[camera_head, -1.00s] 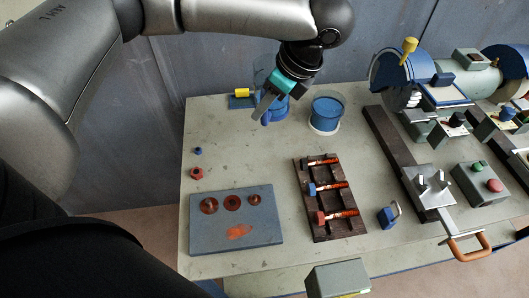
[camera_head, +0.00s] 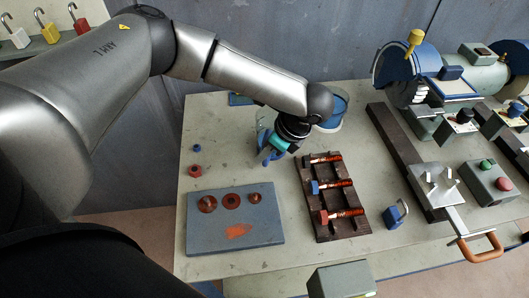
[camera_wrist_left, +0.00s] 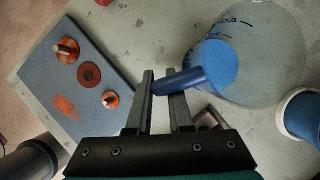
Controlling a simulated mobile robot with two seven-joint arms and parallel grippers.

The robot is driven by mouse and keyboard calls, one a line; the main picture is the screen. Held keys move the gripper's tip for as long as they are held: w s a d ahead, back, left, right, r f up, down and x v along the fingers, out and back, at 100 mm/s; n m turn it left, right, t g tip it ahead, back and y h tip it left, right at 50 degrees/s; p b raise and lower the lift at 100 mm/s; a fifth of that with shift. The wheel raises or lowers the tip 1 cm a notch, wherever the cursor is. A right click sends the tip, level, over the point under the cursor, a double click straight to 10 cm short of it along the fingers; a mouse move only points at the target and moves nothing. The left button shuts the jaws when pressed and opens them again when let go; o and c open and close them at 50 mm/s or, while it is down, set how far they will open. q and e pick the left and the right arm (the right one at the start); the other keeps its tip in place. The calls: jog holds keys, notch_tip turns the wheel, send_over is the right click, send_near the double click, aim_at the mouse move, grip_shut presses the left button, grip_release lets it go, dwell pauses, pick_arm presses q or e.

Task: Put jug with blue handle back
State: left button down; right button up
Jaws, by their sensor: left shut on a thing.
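The clear jug (camera_wrist_left: 262,45) with dark markings and a blue area at its bottom shows in the left wrist view. Its blue handle (camera_wrist_left: 190,80) reaches between the fingers of my left gripper (camera_wrist_left: 163,75). In the head view my left gripper (camera_head: 276,152) is shut on the blue handle (camera_head: 266,157), over the table left of the dark rack. The jug's body (camera_head: 262,119) shows partly there, behind the gripper and beside my arm. I cannot tell whether the jug touches the table. My right gripper is not in view.
A blue container (camera_head: 341,103) stands behind my forearm. A blue-grey plate (camera_head: 210,235) with copper discs lies at front left. Blue and red nuts (camera_head: 195,171) lie near the left edge.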

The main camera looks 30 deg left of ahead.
pick_arm(q)
jog(key=shift+f, duration=0.1)
jog(key=c, duration=0.8)
grip_release()
jog(key=p+v, duration=0.2)
jog(key=v, duration=1)
